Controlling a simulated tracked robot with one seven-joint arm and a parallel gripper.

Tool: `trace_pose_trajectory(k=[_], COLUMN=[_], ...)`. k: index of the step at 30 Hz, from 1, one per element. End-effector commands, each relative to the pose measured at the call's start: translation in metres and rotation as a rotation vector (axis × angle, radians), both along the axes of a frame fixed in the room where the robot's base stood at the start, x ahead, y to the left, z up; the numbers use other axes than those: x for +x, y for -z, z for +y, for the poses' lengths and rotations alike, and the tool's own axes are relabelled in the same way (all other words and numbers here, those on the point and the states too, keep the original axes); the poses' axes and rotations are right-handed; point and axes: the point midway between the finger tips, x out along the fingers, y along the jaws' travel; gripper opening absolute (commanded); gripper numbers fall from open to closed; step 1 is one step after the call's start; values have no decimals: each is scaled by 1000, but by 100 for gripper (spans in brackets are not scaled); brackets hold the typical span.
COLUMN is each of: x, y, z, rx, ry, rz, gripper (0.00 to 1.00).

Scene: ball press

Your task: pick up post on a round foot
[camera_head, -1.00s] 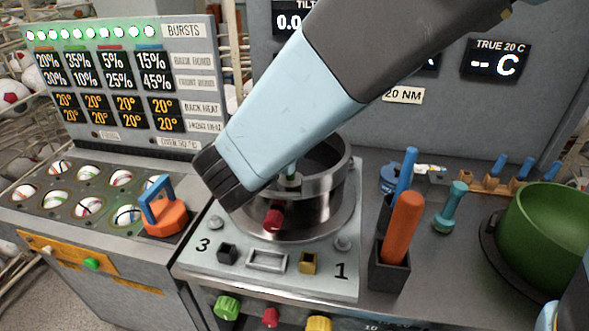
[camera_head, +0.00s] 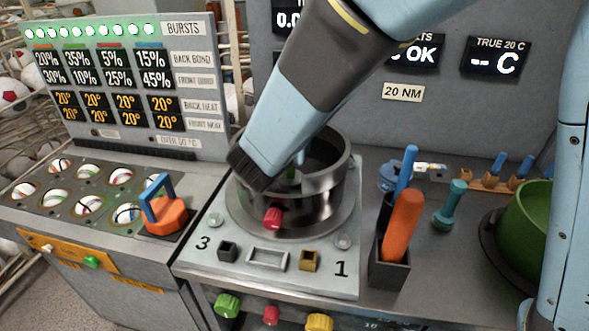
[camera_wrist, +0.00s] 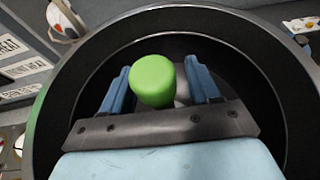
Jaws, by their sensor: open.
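A post with a bright green rounded top (camera_wrist: 153,80) stands inside the dark metal ring of the press (camera_head: 325,205); its foot is hidden. In the wrist view my gripper (camera_wrist: 160,78) is open, with one blue finger on each side of the green top. In the head view, my wrist covers the ring's left side, and a bit of green (camera_head: 291,176) shows inside. A separate teal post (camera_head: 450,205) with a wider round foot stands on the bench at right.
The ring's wall surrounds my gripper closely. A red knob (camera_head: 272,217) sits at its front. An orange block with a blue handle (camera_head: 166,215) lies left.

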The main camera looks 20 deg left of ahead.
Motion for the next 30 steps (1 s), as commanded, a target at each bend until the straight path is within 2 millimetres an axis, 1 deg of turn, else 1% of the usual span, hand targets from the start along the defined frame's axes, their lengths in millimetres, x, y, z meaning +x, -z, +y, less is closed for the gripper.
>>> trace_pose_trajectory(k=[5, 24, 30], x=[0, 1, 1], y=[0, 0, 0], z=[0, -1, -1], rx=[0, 0, 0], ry=[0, 2, 2], rz=[0, 0, 0], gripper=[61, 0, 0])
